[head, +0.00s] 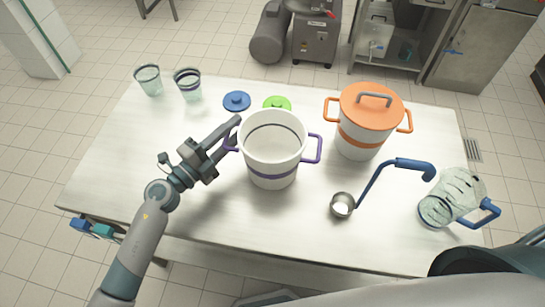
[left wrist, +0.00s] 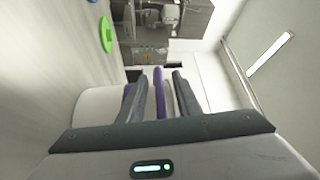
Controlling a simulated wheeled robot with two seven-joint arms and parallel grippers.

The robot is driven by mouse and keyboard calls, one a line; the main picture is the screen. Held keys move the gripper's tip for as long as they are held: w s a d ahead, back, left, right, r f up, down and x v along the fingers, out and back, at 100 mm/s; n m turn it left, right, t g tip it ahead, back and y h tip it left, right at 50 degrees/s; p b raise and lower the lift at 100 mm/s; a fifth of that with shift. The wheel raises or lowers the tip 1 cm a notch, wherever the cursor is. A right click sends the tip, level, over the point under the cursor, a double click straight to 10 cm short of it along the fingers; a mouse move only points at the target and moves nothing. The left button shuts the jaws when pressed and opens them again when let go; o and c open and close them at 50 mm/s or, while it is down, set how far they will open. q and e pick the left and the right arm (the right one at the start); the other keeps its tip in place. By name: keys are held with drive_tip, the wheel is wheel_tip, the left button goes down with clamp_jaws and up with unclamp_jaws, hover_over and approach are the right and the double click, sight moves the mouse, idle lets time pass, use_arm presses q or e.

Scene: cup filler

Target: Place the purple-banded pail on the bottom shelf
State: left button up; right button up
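The purple-banded pail (head: 272,155) is white and open-topped, with two purple side handles. It stands upright near the middle of the table. My left gripper (head: 232,134) is at its left handle. In the left wrist view the fingers (left wrist: 164,95) are apart, with a purple handle bar (left wrist: 160,88) between them and a gap visible beside it. The white pail wall (left wrist: 98,105) shows beside the fingers. My right gripper is not in view. A steel unit with shelves (head: 415,62) stands behind the table at the upper right; I cannot tell which shelf is meant.
An orange-lidded pail (head: 360,138) stands right of the purple-banded one. A ladle (head: 343,204) and a clear jug (head: 437,210) are at the right. Two glasses (head: 188,82), a blue lid (head: 237,100) and a green lid (head: 277,103) are behind. The table's front left (head: 215,222) is clear.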

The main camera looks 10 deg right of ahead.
use_arm(q)
drive_tip(key=shift+w+d+r, duration=0.1)
drive_tip(key=shift+w+d, duration=0.3)
drive_tip(key=shift+d, duration=0.2)
drive_tip(key=shift+c, duration=0.7)
clamp_jaws()
